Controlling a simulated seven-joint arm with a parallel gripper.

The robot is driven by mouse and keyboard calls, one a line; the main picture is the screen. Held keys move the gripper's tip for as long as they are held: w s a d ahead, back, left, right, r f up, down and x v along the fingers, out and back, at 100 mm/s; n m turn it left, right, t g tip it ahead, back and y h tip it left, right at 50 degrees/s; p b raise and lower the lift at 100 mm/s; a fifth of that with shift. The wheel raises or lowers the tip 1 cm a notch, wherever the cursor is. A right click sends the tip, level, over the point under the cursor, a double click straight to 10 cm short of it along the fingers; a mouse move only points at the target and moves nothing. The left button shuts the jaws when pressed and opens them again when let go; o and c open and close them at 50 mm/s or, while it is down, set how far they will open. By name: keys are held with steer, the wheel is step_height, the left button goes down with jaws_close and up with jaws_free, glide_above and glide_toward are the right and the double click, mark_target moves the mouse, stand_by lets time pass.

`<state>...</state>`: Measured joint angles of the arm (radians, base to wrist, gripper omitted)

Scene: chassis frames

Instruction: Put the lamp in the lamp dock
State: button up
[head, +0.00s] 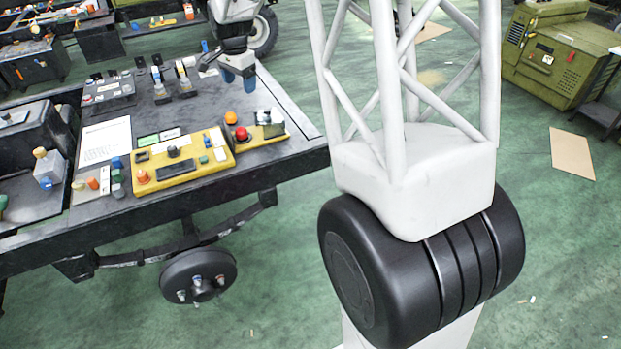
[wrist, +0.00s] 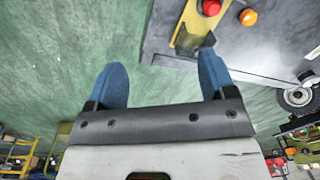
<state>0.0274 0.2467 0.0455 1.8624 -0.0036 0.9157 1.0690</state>
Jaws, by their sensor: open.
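A small orange dome (head: 231,117), which looks like a lamp, sits on the dark table behind a red dome (head: 241,133). Both also show at the top of the wrist view, the orange dome (wrist: 248,16) right of the red one (wrist: 211,7). Which part is the lamp dock I cannot tell for sure; a yellow control panel (head: 180,168) with knobs and buttons lies nearby. My gripper (head: 238,79) hangs above the table's back right edge, behind and apart from the orange dome. Its blue fingers (wrist: 160,72) are spread, with nothing between them.
The dark table (head: 270,175) holds a white sheet (head: 104,141), several small coloured parts at left front, and upright switch-like parts (head: 160,82) at the back. A white lattice column (head: 410,170) above a black wheel stands right of the table. Green floor is open farther right.

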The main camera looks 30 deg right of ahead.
steer(key=s+a+r+n+t, duration=0.1)
steer(key=s+r+n, duration=0.3)
steer(key=s, duration=0.9)
steer(key=s+r+n, duration=0.2)
steer(key=s+r, duration=0.3)
steer(key=s, duration=0.8)
steer(key=s+f+n, duration=0.3)
steer(key=s+n, duration=0.3)
steer(key=s, duration=1.7)
steer(key=shift+a+t, duration=0.4)
steer(key=shift+f, duration=0.1)
